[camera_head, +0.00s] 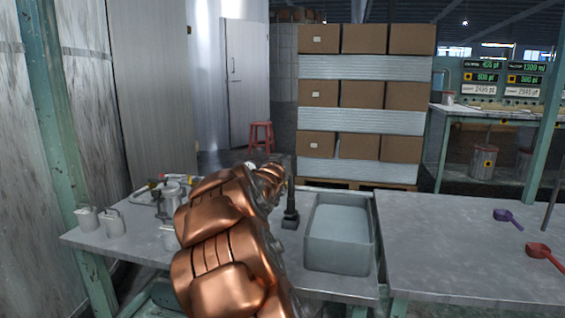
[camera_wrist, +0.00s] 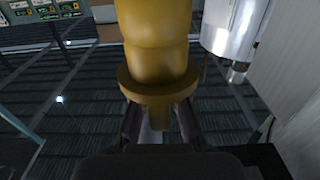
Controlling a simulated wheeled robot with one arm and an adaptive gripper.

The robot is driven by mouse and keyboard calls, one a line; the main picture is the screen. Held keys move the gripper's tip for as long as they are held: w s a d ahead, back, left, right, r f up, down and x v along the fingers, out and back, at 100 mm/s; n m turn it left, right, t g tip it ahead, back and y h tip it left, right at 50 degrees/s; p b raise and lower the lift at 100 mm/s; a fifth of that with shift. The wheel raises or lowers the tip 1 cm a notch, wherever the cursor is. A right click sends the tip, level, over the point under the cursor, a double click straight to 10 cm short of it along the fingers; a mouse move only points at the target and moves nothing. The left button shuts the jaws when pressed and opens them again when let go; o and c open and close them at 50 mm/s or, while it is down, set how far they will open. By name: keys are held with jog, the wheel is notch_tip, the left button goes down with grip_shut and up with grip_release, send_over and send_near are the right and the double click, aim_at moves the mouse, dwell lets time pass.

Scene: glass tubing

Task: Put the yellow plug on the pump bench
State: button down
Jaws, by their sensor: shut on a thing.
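In the wrist view, the yellow plug (camera_wrist: 157,50) is large and close, with a wide flange and a narrower stem below it. My gripper (camera_wrist: 158,118) is shut on the stem, one dark finger on each side. In the head view my copper arm reaches over the left bench (camera_head: 140,237) and hides the gripper's grip; I cannot make out the plug there. Which bench is the pump bench is not clear; a metal fitting with red and yellow parts (camera_head: 172,190) stands on the left one.
Small grey cans (camera_head: 112,222) stand at the left bench's left end. A grey basin (camera_head: 313,258) and a black upright tool (camera_head: 290,212) are right of my arm. The right bench (camera_head: 440,240) is mostly clear, with purple (camera_head: 507,216) and red (camera_head: 540,252) scoops.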

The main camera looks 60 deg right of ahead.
jog(key=shift+s+d, duration=0.1)
jog(key=shift+s, duration=0.15)
jog(key=w+a+f+n+t+y, duration=0.4)
jog(key=w+a, duration=0.6)
jog(key=a, duration=0.9)
jog(key=w+a+f+n+t+y, duration=0.3)
jog(key=w+a+f+n+y, duration=0.2)
jog(key=a, duration=1.5)
jog(key=w+a+f+n+t+y, duration=0.4)
jog(key=w+a+y, duration=0.3)
jog(key=w+a, duration=0.7)
jog(key=a+f, duration=0.1)
jog(key=a, duration=0.5)
jog(key=shift+w+n+t+y, duration=0.3)
jog(key=shift+w+n+y, duration=0.05)
jog(key=shift+n+y, duration=0.05)
